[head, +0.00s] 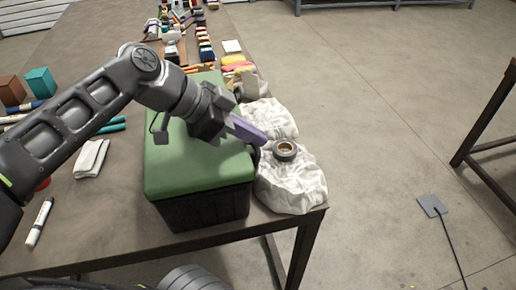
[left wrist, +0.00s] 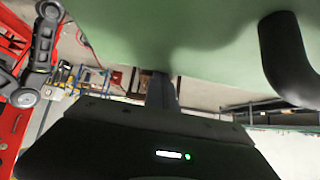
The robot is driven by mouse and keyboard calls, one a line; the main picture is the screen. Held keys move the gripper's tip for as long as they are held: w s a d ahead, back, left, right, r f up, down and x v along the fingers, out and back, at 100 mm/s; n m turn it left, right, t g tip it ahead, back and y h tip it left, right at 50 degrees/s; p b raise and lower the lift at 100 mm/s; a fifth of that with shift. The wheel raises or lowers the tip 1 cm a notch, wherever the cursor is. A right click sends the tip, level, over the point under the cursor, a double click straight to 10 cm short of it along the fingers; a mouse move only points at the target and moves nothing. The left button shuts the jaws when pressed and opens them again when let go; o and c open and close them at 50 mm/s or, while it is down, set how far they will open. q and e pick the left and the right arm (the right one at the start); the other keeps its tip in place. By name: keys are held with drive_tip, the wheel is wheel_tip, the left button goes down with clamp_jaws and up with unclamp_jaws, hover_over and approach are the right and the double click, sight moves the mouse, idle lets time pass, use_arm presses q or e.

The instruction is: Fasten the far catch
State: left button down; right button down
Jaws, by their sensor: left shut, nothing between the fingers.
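A box with a green lid (head: 200,172) and a dark body (head: 205,210) stands on the table, its lid lying down on the body. The green lid also fills the top of the left wrist view (left wrist: 190,30). My left gripper (head: 258,137) is shut and empty, its fingertips at the right side of the box, over the lid's edge. I cannot tell whether it touches the box. A black curved bar (left wrist: 285,55) shows close by in the left wrist view; I cannot tell whether it is a handle or a catch. The far catch cannot be made out. My right gripper is not in view.
A crumpled white cloth (head: 293,187) with a roll of tape (head: 285,150) on it lies right of the box. A folded cloth (head: 91,158) and a marker (head: 40,222) lie to the left. Many small items crowd the table's far end. The floor at right is mostly clear.

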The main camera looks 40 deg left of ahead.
use_arm(q)
drive_tip(key=shift+s+a+f, duration=0.1)
drive_tip(key=shift+s, duration=0.05)
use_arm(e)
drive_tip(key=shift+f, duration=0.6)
use_arm(q)
drive_tip(key=shift+r, duration=0.85)
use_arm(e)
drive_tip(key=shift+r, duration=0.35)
use_arm(q)
drive_tip(key=shift+w+d+r, duration=0.3)
drive_tip(key=shift+w+r, duration=0.1)
drive_tip(key=shift+w, duration=0.1)
drive_tip(key=w+r+p+v, duration=0.1)
drive_tip(key=v, duration=0.8)
drive_tip(key=shift+s+d+r, duration=0.2)
drive_tip(key=shift+d, duration=0.05)
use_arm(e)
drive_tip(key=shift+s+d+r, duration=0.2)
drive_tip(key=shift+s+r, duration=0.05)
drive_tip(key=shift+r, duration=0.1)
use_arm(q)
drive_tip(key=shift+f, duration=0.1)
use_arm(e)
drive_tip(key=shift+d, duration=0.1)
